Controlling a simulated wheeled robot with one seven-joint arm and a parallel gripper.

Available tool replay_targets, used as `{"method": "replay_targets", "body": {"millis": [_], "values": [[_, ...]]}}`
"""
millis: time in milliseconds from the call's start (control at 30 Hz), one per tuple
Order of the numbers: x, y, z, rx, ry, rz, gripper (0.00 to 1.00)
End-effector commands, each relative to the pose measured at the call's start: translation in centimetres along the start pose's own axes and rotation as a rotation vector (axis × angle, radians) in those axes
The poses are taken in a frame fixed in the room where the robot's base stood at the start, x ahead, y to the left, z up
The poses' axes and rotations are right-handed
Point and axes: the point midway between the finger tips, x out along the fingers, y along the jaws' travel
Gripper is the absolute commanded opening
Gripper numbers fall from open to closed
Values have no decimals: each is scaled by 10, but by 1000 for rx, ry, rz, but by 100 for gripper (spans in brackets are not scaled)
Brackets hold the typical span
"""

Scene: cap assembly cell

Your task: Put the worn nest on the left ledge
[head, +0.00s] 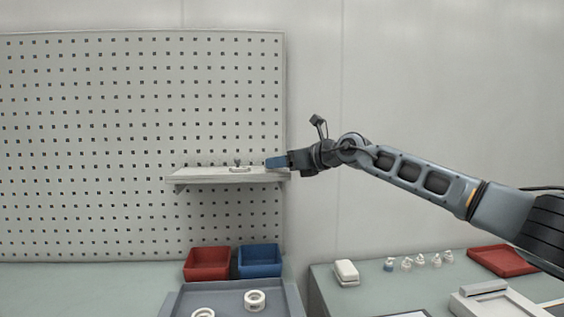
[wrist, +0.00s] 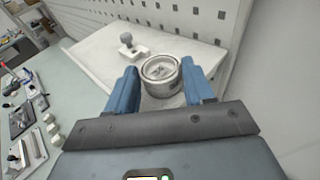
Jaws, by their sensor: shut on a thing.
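My gripper (head: 271,162) reaches in from the right at the right end of the pale ledge (head: 200,178) on the pegboard. In the wrist view, the blue fingers of my gripper (wrist: 160,70) are shut on a round, metallic grey nest (wrist: 160,82) with a pale inside. The nest is over the near part of the ledge (wrist: 95,50); I cannot tell if it touches the surface. In the head view the fingers hide the nest. A grey-knobbed piece on a pale base (head: 239,166) stands on the ledge, left of my gripper; it also shows in the wrist view (wrist: 127,44).
The pegboard (head: 90,120) rises behind the ledge. Below stand a red bin (head: 207,264), a blue bin (head: 259,261) and a grey tray with white rings (head: 254,299). A bench at the right holds several small white parts (head: 421,260) and a red tray (head: 500,260).

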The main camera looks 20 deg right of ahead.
Motion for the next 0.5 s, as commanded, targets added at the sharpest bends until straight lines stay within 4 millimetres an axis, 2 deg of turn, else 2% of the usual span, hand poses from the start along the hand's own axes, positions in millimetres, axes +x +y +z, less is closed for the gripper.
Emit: {"method": "replay_targets", "body": {"millis": [133, 167, 400, 500], "values": [[1, 0, -3, 1, 0, 0, 22], [1, 0, -3, 0, 0, 0, 54], [0, 0, -2, 0, 0, 0, 77], [0, 0, -2, 1, 0, 0, 78]]}}
